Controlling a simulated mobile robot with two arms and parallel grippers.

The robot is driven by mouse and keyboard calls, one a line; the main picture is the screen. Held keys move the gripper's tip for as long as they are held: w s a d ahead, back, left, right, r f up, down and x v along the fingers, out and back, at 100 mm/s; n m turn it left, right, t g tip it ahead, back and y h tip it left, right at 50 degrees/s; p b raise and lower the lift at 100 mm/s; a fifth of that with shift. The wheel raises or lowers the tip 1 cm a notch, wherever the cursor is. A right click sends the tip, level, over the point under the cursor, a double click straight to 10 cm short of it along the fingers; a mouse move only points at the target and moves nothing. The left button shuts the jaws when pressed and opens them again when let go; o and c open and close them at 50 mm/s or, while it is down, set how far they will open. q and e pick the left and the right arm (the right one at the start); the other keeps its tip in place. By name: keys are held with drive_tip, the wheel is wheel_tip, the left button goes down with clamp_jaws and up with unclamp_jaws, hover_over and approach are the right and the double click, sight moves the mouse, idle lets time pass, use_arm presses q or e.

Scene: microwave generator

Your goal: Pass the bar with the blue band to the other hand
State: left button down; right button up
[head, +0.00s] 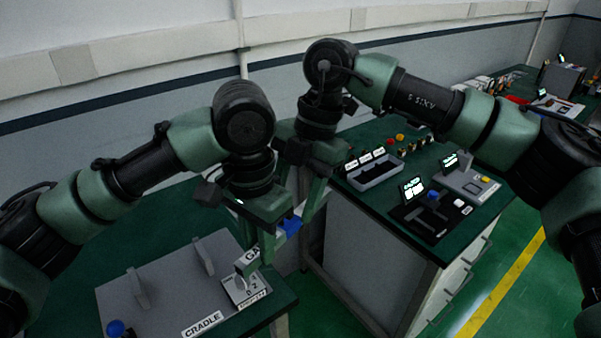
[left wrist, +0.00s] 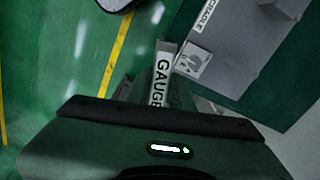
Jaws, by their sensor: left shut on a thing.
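The bar (head: 247,261) has a white end lettered GA in the head view and a blue band (head: 290,226) farther right along it. In the left wrist view its label (left wrist: 160,80) reads GAUGE. My left gripper (head: 268,240) is shut on the bar between the lettered end and the blue band, holding it above the near bench. My right gripper (head: 313,205) points down close beside the blue band. Its fingers overlap the left gripper's surroundings, so I cannot tell whether they touch the bar or how far they are open.
A grey panel marked CRADLE (head: 202,323) with two upright brackets and a blue knob (head: 116,328) lies on the near bench. A second green bench (head: 430,240) carries a grey tray (head: 375,172) and small control boxes. Floor shows between the benches.

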sight(289, 226)
drive_tip(key=shift+x, duration=2.25)
clamp_jaws()
use_arm(q)
drive_tip(key=c, duration=1.2)
unclamp_jaws()
drive_tip(key=shift+o, duration=0.2)
drive_tip(key=shift+r, duration=0.1)
